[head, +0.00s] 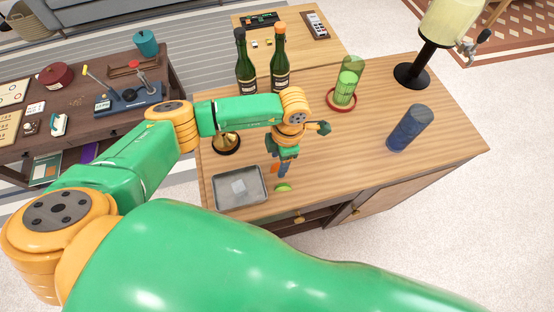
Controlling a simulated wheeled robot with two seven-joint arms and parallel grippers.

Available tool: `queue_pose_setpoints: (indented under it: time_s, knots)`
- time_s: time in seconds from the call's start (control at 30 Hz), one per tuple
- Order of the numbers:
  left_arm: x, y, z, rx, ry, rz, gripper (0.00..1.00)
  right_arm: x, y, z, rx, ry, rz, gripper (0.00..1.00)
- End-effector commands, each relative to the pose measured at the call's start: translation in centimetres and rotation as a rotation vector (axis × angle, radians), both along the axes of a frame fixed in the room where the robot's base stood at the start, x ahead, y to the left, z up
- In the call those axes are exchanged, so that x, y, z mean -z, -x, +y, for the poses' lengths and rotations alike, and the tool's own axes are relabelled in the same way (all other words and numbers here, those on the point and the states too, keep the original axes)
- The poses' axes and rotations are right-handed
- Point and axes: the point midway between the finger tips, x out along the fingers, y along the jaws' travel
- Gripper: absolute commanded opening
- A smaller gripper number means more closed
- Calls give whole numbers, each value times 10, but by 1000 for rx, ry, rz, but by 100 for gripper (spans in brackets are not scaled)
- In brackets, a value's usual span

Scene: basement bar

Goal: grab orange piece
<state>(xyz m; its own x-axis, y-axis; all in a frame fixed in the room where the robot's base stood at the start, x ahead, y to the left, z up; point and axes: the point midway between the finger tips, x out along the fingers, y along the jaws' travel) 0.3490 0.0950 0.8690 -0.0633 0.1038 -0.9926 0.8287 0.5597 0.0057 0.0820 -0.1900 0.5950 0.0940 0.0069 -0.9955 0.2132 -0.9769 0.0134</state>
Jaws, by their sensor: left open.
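My left gripper (283,169) reaches down over the front part of the wooden counter, its fingers open. A small orange patch (275,168), which looks like the orange piece, shows just left of the fingers and is partly covered by them. I cannot tell whether the fingers touch it. A green lime piece (283,187) lies on the counter just below the fingertips in the picture. My right gripper is not in view.
A grey metal tray (223,204) with a clear block stands left of the gripper. Two bottles (246,72), (280,68) stand behind my arm. The counter's right front is clear.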

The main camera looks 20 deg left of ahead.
Motion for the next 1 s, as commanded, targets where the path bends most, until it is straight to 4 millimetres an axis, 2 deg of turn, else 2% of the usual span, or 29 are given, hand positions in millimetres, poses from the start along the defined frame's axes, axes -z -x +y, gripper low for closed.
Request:
queue_pose_setpoints:
  time_s: [0.1, 0.27, 0.3, 0.5, 0.53, 0.87, 1.0]
  knots:
    - [12, 1, 1, -1, 0, 0, 61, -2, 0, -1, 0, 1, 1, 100]
    - [13, 0, 1, 0, 0, -1, 61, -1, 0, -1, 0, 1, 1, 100]
    - [13, 0, 1, 0, 0, -1, 58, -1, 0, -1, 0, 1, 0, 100]
    - [13, 0, 1, 0, 0, -1, 4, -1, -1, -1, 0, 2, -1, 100]
    - [13, 0, 1, 0, 0, -1, 0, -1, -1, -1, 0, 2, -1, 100]
    - [13, 0, 1, 0, 0, -1, 0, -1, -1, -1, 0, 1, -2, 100]
    - [7, 0, 1, 0, 1, -2, 0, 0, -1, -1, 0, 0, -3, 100]
